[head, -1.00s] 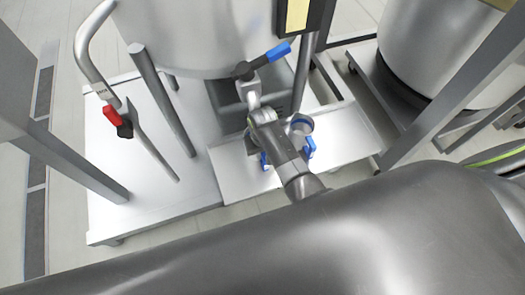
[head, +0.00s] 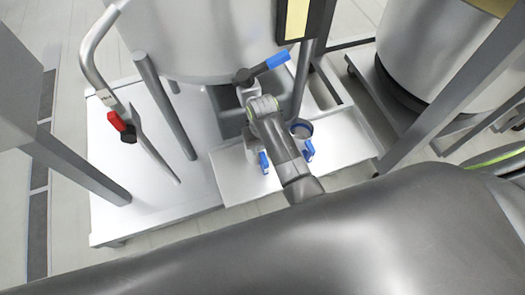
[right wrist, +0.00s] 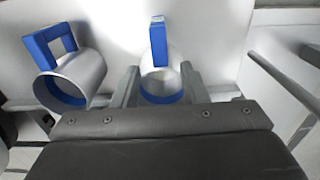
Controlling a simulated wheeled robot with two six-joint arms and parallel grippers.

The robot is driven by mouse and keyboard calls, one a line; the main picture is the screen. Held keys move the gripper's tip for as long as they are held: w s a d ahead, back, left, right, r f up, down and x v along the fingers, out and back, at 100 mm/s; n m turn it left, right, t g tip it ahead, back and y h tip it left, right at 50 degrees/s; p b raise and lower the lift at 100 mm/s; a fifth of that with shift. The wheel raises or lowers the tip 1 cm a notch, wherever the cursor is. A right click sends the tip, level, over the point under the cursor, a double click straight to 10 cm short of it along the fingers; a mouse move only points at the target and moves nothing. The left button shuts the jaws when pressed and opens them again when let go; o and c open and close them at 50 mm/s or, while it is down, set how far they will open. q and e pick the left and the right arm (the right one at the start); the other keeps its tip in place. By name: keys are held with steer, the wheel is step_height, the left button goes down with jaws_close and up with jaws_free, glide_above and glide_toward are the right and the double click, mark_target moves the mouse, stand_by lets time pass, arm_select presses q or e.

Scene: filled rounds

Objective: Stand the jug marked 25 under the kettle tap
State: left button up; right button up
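The kettle tap (head: 245,88) with its blue lever (head: 277,61) sits low on the big steel kettle (head: 195,40). Two metal jugs with blue handles stand on the pale shelf. The left jug's handle (head: 263,162) shows beside my right wrist, which hides most of that jug. The right jug (head: 301,130) stands clear beside it. In the right wrist view my right gripper (right wrist: 160,85) is open, its fingers on either side of one jug (right wrist: 158,75); no contact is clear. The other jug (right wrist: 80,75) is at left. No number is readable. My left gripper is not in view.
The pale shelf (head: 232,180) carries the jugs; a grey sink-like recess (head: 228,115) lies under the tap. Steel legs (head: 165,105) stand around the kettle. A red-handled valve (head: 117,121) is at left, and another large vessel (head: 430,50) at right.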

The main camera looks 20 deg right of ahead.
step_height(320, 180, up, 6)
steer(key=shift+f+p, duration=0.1)
steer(key=shift+p, duration=0.35)
